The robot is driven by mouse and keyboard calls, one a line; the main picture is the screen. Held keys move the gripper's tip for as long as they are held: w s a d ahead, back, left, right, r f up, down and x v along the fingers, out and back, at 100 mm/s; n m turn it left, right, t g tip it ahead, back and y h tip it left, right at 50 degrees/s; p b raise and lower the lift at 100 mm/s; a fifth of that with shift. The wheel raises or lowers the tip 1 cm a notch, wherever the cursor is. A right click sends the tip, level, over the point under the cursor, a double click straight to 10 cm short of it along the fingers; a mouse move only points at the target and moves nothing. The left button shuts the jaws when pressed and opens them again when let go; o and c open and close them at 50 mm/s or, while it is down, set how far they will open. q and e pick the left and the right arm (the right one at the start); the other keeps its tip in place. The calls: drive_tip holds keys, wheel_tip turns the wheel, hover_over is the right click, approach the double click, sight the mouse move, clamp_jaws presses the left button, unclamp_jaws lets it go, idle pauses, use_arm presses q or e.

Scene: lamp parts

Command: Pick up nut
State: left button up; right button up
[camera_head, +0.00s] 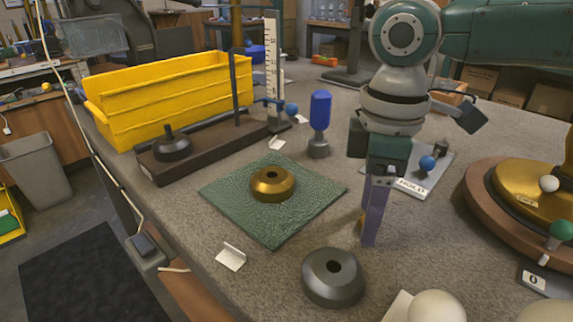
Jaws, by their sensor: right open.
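My right gripper (370,240) points straight down above the grey table, with its purple fingers seen nearly edge-on. It is open. A small gold-coloured piece, possibly the nut, (360,226) shows at the left edge of the fingers and is mostly hidden behind them. A brass ring-shaped part with a dark centre hole (272,186) lies on the green mat (245,222), left of the gripper. A dark grey ring-shaped part with a hole (333,285) lies on the table in front of the gripper. I cannot tell for certain which piece is the nut. My left gripper is out of view.
A blue-topped post (319,125) stands behind the mat. A yellow bin (170,98) and a dark stand base (205,148) are at the back left. A grey plate with a blue ball (427,165) and a brass-topped round base (535,190) are at the right.

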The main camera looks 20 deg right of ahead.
drive_tip(key=shift+f, duration=0.2)
clamp_jaws()
idle(0.5)
